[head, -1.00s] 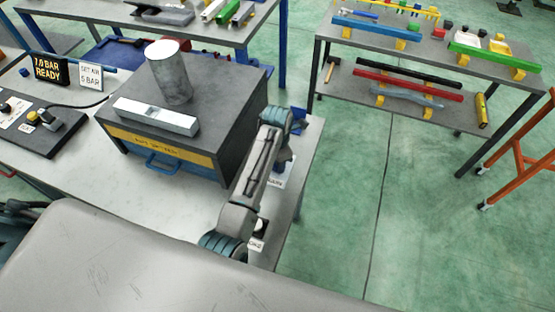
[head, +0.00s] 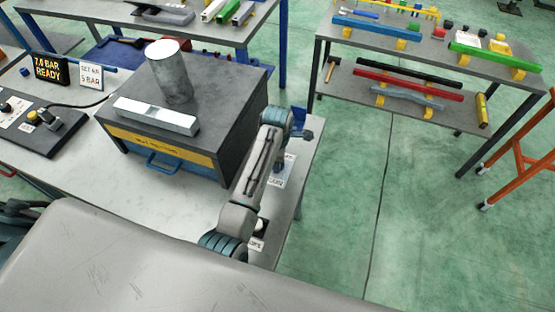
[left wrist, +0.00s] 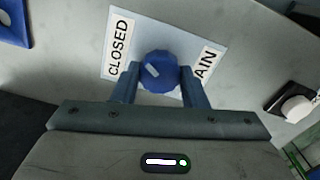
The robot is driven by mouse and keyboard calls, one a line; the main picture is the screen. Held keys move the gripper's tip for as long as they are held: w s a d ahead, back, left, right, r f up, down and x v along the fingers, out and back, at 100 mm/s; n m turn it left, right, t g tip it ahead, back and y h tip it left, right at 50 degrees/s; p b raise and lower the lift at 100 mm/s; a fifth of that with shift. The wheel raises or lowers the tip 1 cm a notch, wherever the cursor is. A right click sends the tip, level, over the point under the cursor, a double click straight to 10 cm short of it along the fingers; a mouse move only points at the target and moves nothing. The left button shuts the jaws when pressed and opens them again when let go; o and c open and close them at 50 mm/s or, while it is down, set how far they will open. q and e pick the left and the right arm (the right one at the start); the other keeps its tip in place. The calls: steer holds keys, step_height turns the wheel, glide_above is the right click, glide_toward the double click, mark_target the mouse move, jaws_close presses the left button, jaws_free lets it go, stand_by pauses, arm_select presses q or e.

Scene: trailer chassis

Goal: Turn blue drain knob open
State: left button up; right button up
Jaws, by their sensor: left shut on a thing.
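The blue drain knob (left wrist: 160,71) shows in the left wrist view, round, with a short pale mark on its face. It sits on a white label plate (left wrist: 150,32) that reads CLOSED at the left and ends in "AIN" at the right; part of the lettering is hidden. My left gripper (left wrist: 158,80) is shut on the knob, one finger on each side. My right gripper is in neither view.
A dark box (head: 232,95) with a grey cylinder (head: 169,72) and a metal bar (head: 156,116) on top stands left of my arm. A black-and-white fitting (left wrist: 293,104) lies right of the knob.

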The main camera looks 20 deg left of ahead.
arm_select(q)
steer(key=m, duration=0.3)
steer(key=shift+m, duration=0.4)
steer(key=m, duration=0.4)
steer(key=shift+m, duration=0.3)
steer(key=m, duration=0.3)
steer(key=shift+m, duration=0.3)
steer(key=m, duration=0.3)
steer(key=shift+m, duration=0.3)
steer(key=m, duration=0.3)
steer(key=shift+m, duration=0.3)
steer(key=m, duration=0.3)
steer(key=shift+m, duration=0.3)
steer(key=m, duration=0.6)
steer(key=shift+m, duration=0.4)
